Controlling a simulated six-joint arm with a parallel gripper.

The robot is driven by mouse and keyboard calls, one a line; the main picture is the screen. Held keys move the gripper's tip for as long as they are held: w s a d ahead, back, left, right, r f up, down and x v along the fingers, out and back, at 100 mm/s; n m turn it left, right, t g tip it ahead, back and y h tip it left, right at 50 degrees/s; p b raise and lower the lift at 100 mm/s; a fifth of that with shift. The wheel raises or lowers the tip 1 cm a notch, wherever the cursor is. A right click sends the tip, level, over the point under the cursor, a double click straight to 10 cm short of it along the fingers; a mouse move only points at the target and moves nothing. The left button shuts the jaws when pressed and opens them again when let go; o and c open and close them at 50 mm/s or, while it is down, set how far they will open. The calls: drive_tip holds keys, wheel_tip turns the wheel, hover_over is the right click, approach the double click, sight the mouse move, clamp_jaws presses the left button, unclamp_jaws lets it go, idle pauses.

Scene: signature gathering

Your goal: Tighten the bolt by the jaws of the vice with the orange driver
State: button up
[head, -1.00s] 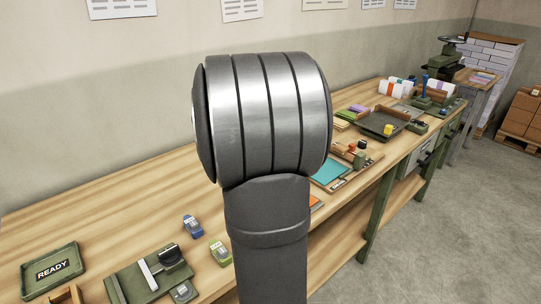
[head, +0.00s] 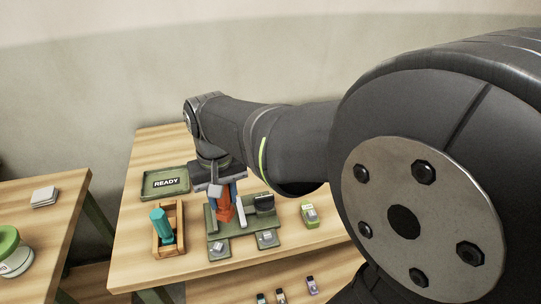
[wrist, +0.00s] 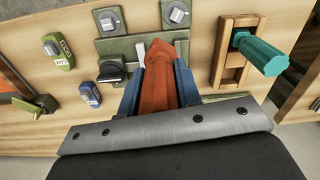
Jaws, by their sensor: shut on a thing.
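My gripper (head: 226,196) is shut on the orange driver (head: 224,210), which points down over the green vice (head: 243,248). In the wrist view the driver (wrist: 166,78) sits between my gripper's blue fingers (wrist: 161,84) and covers part of the vice (wrist: 118,48). A pale metal bar (wrist: 141,52) shows beside it, and a black knob (wrist: 113,70) stands to the left. Two grey square-headed pieces sit on green tabs at the vice's edge, one left (head: 217,247) and one right (head: 267,238). The driver's tip and any bolt under it are hidden; I cannot tell whether they touch.
A wooden rack (head: 158,238) holding a teal-handled tool (head: 161,226) stands left of the vice. A green READY tray (head: 150,192) lies behind. A green box (head: 310,214) sits to the right; a blue box (wrist: 90,94) shows in the wrist view. Another table (head: 62,205) stands left.

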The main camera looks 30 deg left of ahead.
drive_tip(key=s+n, duration=0.1)
drive_tip(key=s, duration=0.3)
hover_over(218, 246)
drive_tip(key=shift+f, duration=3.95)
drive_tip(key=m, duration=1.3)
drive_tip(key=shift+r+n, duration=0.1)
drive_tip(key=shift+n, duration=0.6)
drive_tip(key=shift+r, duration=2.25)
